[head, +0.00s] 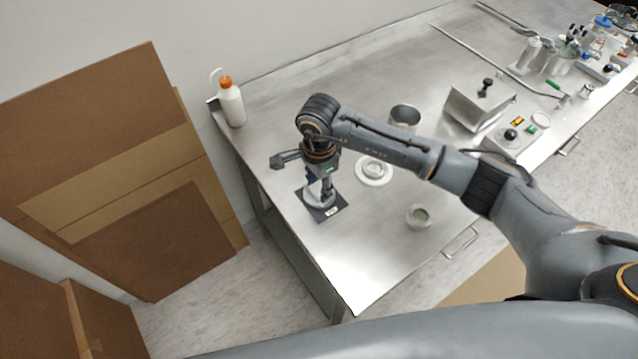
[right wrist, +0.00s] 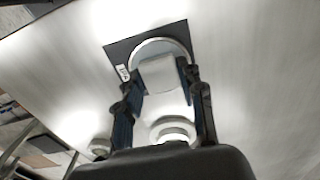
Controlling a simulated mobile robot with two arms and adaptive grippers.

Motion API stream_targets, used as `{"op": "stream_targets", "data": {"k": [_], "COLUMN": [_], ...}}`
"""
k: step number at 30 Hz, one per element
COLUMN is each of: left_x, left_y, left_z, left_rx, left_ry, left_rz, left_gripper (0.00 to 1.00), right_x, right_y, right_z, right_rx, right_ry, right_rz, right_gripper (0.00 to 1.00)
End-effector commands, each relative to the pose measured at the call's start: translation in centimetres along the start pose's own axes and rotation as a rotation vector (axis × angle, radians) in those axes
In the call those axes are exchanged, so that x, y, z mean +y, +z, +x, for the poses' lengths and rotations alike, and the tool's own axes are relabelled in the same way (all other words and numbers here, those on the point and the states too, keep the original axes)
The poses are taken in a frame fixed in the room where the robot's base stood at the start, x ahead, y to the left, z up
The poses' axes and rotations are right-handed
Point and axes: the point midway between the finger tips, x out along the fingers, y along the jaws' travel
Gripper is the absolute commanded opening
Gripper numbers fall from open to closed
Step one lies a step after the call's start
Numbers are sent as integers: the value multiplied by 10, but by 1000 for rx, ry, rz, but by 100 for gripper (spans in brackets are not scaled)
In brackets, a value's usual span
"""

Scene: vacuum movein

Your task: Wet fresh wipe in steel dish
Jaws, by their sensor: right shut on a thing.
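My right gripper (head: 322,190) points down over a black square mat (head: 334,212) at the table's left end. In the right wrist view its fingers (right wrist: 160,92) are closed on a white, rounded-corner pad that looks like the wipe (right wrist: 158,75). Behind the wipe, a round shallow dish with a bright metallic rim (right wrist: 160,43) lies on the mat; the wipe hides most of it. I cannot tell whether the wipe touches the dish. A small round metal dish (head: 418,216) stands apart, nearer the table's front edge. My left gripper is not in view.
A white ring-shaped piece (head: 374,171) lies right of the mat. A steel beaker (head: 405,116) stands behind it. An orange-capped wash bottle (head: 231,102) is at the back left corner. A metal box (head: 479,107) and several instruments crowd the right.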

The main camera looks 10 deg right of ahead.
Motion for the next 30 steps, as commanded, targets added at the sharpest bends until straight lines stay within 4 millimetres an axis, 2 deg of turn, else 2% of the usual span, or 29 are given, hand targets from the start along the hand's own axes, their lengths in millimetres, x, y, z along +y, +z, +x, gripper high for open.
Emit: {"op": "stream_targets", "data": {"k": [5,30], "left_x": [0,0], "left_y": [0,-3], "left_z": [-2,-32], "left_rx": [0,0], "left_ry": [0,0], "left_rz": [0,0], "left_gripper": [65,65], "right_x": [2,0], "right_y": [0,0], "right_z": [-2,-68], "right_rx": [0,1], "right_ry": [6,1], "right_rz": [-1,1], "right_gripper": [13,13]}}
